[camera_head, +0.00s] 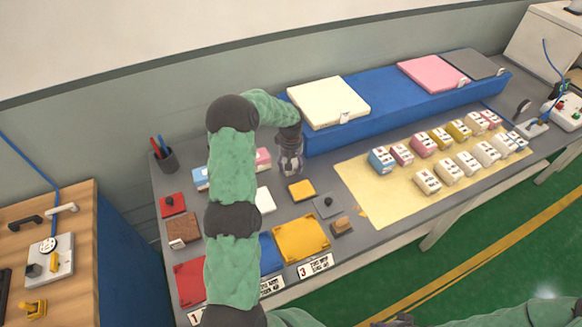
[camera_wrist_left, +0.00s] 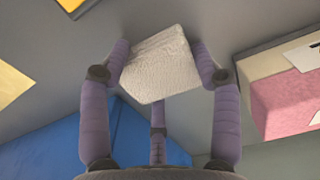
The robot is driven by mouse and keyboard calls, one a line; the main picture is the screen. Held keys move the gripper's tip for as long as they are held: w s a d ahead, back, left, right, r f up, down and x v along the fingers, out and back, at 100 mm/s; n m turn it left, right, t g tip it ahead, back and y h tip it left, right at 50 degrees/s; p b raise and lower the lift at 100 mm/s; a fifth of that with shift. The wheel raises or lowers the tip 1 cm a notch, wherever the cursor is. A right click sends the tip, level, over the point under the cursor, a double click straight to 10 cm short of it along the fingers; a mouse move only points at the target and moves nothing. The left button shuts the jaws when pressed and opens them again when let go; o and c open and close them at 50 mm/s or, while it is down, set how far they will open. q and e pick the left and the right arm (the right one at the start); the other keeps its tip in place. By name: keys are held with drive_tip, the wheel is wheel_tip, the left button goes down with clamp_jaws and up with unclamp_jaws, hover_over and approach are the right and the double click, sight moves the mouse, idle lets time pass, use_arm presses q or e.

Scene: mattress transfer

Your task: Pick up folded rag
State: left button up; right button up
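The folded rag (camera_wrist_left: 158,62) is a small off-white, textured block in the left wrist view. It sits between the fingertips of my left gripper (camera_wrist_left: 160,68), with one finger on each side and a third at its lower edge. The side fingertips look close against it; whether they press on it cannot be told. In the head view my left gripper (camera_head: 290,163) points down low over the grey table, in front of the blue shelf, and mostly hides the rag. A dark part at the bottom edge of the head view seems to belong to my right arm; its fingers are not clear.
The blue shelf (camera_head: 400,98) behind the gripper carries cream, pink and grey folded pads. A pink-and-white box (camera_head: 263,158) is close on the left. A white pad (camera_head: 265,200) and yellow pad (camera_head: 301,190) lie in front. Small mattress-like blocks stand on a yellow mat (camera_head: 375,208) at right.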

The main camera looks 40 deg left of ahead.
idle(0.3)
use_arm(q)
drive_tip(key=shift+r, duration=0.55)
wheel_tip(320, 180, up, 2)
drive_tip(key=shift+r+p, duration=0.2)
drive_tip(key=shift+p, duration=0.2)
drive_tip(key=d+r, duration=0.4)
drive_tip(key=r, duration=0.1)
drive_tip(key=shift+w+d+p, duration=0.15)
drive_tip(key=shift+w+p, duration=0.25)
drive_tip(key=d+r, duration=0.1)
drive_tip(key=d, duration=0.1)
drive_tip(key=d+r, duration=0.1)
drive_tip(key=d, duration=0.2)
drive_tip(key=w+d+r, duration=0.1)
drive_tip(key=d, duration=0.2)
drive_tip(key=shift+w+r+p, duration=0.1)
drive_tip(key=shift+r+p, duration=0.3)
drive_tip(key=shift+w+d+r, duration=0.1)
drive_tip(key=shift+d+r, duration=0.2)
drive_tip(key=shift+d, duration=0.45)
